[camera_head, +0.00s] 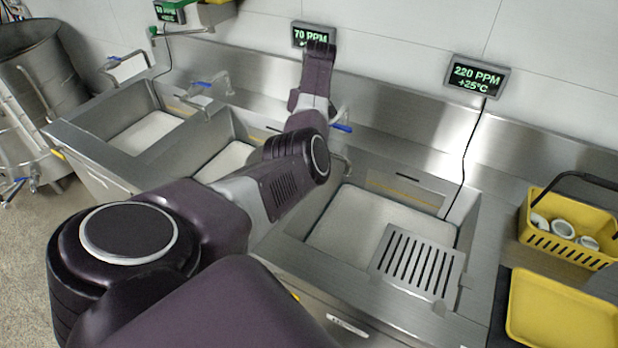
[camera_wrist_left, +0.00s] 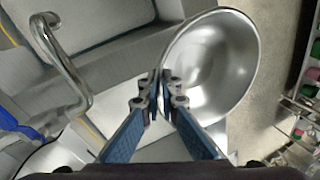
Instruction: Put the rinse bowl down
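The rinse bowl (camera_wrist_left: 215,68), a shiny round metal bowl, shows in the left wrist view right of and beyond the fingers. My left gripper (camera_wrist_left: 160,95) has its blue fingers closed together on the bowl's near rim. The bowl hangs from them with its hollow partly facing the camera. In the head view my left arm reaches across the sinks toward the wall; I cannot make out its fingers or the bowl there. My right gripper is in neither view.
A sink basin (camera_head: 385,222) with a slotted metal plate (camera_head: 418,264) lies right of my arm. More basins (camera_head: 148,133) lie left. A tap (camera_wrist_left: 62,62) rises near the gripper. A yellow basket (camera_head: 568,247) and yellow tray (camera_head: 562,312) stand at right.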

